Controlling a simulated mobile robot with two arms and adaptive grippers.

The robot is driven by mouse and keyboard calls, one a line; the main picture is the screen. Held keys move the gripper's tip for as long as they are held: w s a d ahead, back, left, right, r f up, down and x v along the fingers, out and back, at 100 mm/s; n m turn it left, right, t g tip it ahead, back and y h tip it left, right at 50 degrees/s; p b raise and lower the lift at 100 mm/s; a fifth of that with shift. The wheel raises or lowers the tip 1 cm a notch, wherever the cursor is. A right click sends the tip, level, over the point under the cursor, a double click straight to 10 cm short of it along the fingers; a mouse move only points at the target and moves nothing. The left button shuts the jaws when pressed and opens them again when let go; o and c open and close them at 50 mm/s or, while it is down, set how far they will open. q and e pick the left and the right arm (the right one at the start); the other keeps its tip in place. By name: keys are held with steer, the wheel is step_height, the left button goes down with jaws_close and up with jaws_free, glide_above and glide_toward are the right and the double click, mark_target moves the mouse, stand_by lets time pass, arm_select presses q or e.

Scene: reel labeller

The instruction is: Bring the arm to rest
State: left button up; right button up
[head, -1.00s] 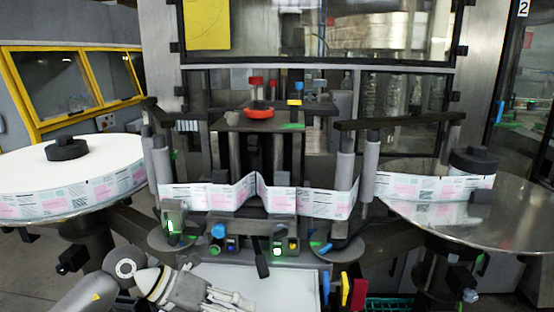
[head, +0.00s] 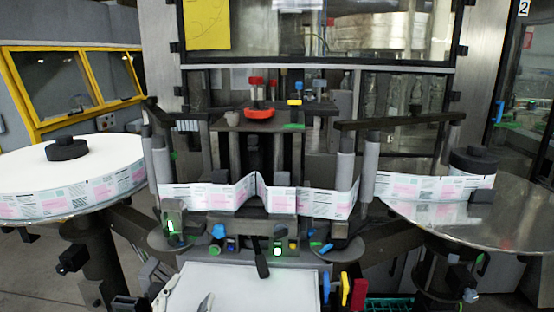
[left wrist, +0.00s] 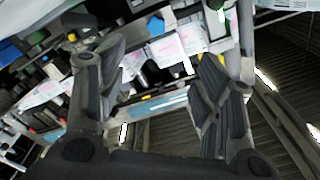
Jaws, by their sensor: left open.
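My left gripper (head: 188,298) shows only at the bottom edge of the head view, where its fingertips stand over the left front of the white tray-like surface (head: 262,290). The rest of my left arm is cut off below the frame. In the left wrist view the two dark fingers of the same gripper (left wrist: 163,75) are spread wide with nothing between them. The label strip (left wrist: 168,52) shows behind them, tilted and apart from them. My right gripper is in neither view.
The labeller stands ahead, with a full label reel (head: 70,205) at left and a metal disc (head: 510,215) at right. The label web (head: 325,203) runs between them. Small lit buttons (head: 278,247) and coloured handles (head: 346,288) sit at the front. Grooved floor (left wrist: 160,145) shows below.

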arm_select(q)
steer(key=s+a+f+n+g+y, duration=0.25)
steer(key=s+f+g, duration=0.25)
steer(key=f, duration=0.4)
steer(key=s+f+n+g+h, duration=0.1)
steer(key=s+f+n+g, duration=0.1)
steer(key=s+f+g, duration=0.6)
steer(key=s+f+n+g+h, duration=0.15)
steer(key=s+f, duration=0.35)
steer(key=s, duration=0.8)
step_height(320, 180, down, 28)
steer(key=s+g+y, duration=0.1)
steer(key=s+g, duration=0.1)
steer(key=s, duration=0.1)
steer(key=s+a+f, duration=0.3)
steer(key=s+f, duration=1.1)
steer(key=s, duration=0.1)
steer(key=shift+s+f+m+g, duration=0.3)
steer(key=shift+f+g, duration=0.05)
steer(key=shift+g, duration=0.1)
